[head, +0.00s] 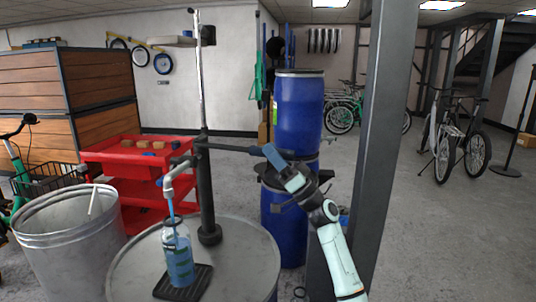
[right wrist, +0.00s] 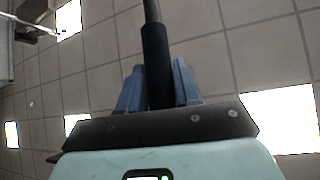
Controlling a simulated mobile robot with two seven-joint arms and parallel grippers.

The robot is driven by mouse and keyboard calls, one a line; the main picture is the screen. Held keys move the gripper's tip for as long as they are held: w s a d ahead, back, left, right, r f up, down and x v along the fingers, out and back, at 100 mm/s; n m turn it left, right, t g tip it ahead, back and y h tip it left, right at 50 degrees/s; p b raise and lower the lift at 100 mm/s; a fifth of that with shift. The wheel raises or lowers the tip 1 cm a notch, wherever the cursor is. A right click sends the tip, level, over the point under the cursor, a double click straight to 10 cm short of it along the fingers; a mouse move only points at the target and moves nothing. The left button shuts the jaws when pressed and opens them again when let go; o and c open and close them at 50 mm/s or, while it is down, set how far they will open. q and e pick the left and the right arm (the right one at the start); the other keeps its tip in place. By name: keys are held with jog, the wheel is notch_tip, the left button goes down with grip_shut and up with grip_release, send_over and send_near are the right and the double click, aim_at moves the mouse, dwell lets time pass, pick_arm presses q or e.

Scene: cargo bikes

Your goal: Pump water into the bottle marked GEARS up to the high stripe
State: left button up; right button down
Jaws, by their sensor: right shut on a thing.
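A clear bottle (head: 179,262) with blue water in it stands upright on a dark mat (head: 198,284) on the drum top. Its marking and stripes are too small to read for certain. A blue stream runs from the pump spout (head: 168,188) down into the bottle's mouth. The dark pump (head: 206,200) stands behind the bottle, with its lever (head: 235,149) reaching right, about level. My right gripper (head: 276,160) is shut on the lever's end grip. In the right wrist view, the dark grip (right wrist: 156,65) sits between the blue fingers. My left gripper is out of view.
The drum top (head: 130,265) carries the pump and bottle. A metal bin (head: 65,240) stands left, and a red tiered cart (head: 125,160) behind it. Blue barrels (head: 298,110) stand behind my right gripper. A grey post (head: 378,150) rises close to the right of my arm.

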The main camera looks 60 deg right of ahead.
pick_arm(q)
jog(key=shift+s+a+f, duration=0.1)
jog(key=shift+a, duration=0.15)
pick_arm(e)
jog(key=shift+w+f+y, duration=0.1)
jog(key=shift+f+y, duration=0.1)
jog(key=shift+y, duration=0.1)
jog(key=shift+f, duration=0.15)
jog(key=c, duration=0.9)
grip_release()
jog(key=shift+o, duration=0.2)
jog(key=shift+s+f, duration=0.25)
jog(key=shift+s, duration=0.1)
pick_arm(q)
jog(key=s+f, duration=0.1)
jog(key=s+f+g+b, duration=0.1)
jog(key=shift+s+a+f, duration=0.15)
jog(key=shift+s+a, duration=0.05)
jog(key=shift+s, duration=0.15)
pick_arm(e)
jog(key=v, duration=0.6)
jog(key=shift+s+f, duration=0.2)
jog(key=shift+f, duration=0.05)
